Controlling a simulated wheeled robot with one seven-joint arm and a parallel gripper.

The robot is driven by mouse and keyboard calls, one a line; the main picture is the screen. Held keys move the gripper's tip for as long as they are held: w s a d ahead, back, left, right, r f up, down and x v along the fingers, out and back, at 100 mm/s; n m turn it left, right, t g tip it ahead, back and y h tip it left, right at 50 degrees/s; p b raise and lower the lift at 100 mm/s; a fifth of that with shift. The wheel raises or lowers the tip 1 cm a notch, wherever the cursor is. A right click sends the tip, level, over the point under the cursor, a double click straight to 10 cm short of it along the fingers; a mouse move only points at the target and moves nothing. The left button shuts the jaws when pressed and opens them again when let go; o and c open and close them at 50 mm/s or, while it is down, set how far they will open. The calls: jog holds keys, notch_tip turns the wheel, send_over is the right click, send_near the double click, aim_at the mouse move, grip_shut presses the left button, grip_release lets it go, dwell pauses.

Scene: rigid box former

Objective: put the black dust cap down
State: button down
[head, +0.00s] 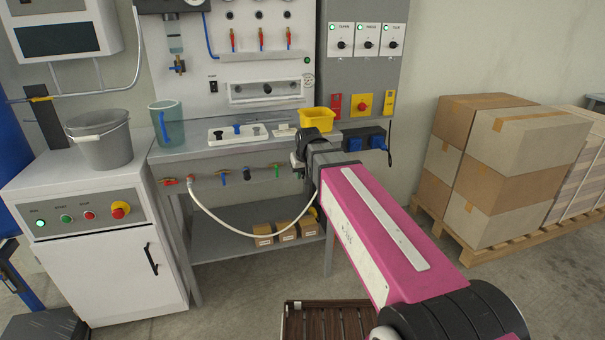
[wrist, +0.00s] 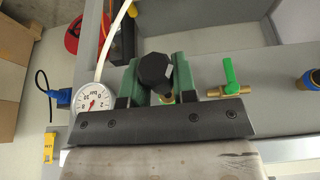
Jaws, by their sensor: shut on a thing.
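The black dust cap (wrist: 156,70) shows in the wrist view between the green fingers of my gripper (wrist: 157,82), which is shut on it. A small brass-coloured part shows just below the cap; I cannot tell whether the two touch. In the head view my gripper (head: 298,160) is at the front edge of the workbench (head: 190,152), near its right end. The cap cannot be made out there, and my arm covers part of that area.
A pressure gauge (wrist: 93,99) with a white hose sits close beside the fingers. A green-handled valve (wrist: 230,78) is on the other side. A yellow bin (head: 317,119) and a blue plug (head: 377,141) are near my gripper. Cartons (head: 515,150) stand right.

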jog(key=s+d+r+m, duration=0.1)
jog(key=s+d+r, duration=0.2)
jog(key=d, duration=0.6)
jog(key=s+d+r+m+h, duration=0.1)
jog(key=s+d+r+m, duration=0.1)
jog(key=d, duration=0.7)
jog(key=shift+s+d+r, duration=0.2)
jog(key=shift+s+r, duration=0.2)
jog(key=shift+s, duration=0.15)
